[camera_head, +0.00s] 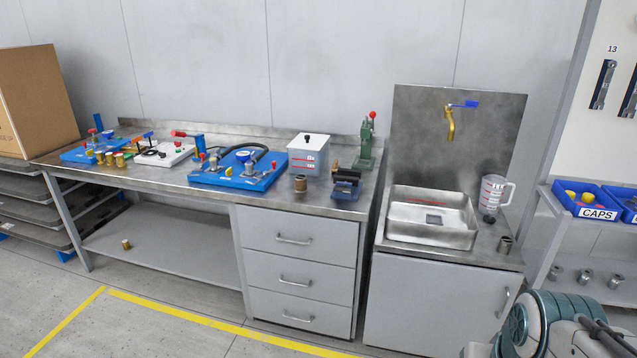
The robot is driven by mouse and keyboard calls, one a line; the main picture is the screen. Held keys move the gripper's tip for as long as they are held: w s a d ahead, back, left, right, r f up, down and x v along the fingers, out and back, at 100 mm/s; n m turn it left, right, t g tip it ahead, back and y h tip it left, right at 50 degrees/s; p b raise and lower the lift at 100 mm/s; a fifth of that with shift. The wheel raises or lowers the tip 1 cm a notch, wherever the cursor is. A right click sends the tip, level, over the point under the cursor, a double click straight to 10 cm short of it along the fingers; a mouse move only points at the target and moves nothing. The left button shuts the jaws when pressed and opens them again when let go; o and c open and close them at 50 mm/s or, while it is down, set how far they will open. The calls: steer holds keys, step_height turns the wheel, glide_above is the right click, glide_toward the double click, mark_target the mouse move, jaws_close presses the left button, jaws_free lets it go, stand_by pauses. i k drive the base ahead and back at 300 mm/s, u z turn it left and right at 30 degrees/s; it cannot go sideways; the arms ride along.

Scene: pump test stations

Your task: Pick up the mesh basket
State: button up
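I cannot make out the mesh basket for certain. A small brownish-grey cylinder (300,183) stands on the workbench, in front of the white lidded container; it may be the mesh basket, but its surface is too small to read. A small dark metal cylinder (505,244) stands on the sink unit, right of the basin, and could also be it. Nothing is touching either one. My gripper is out of view; only part of my arm shows at the lower right.
The workbench (340,208) carries blue pump boards (233,180), a lidded container (309,158), a blue vise (345,185) and a green press (366,145). The sink basin (430,237) and a clear jug (493,194) stand right. The floor in front (170,340) is clear.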

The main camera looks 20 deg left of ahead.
mark_target(300, 180)
steer(key=u, duration=0.55)
steer(key=k, duration=1.3)
steer(key=u, duration=1)
steer(key=i, duration=1.3)
steer(key=u, duration=0.4)
steer(key=i, duration=1.8)
steer(key=z, duration=0.45)
steer(key=i, duration=1.2)
steer(key=z, duration=1.9)
steer(key=i, duration=0.9)
steer(key=z, duration=0.7)
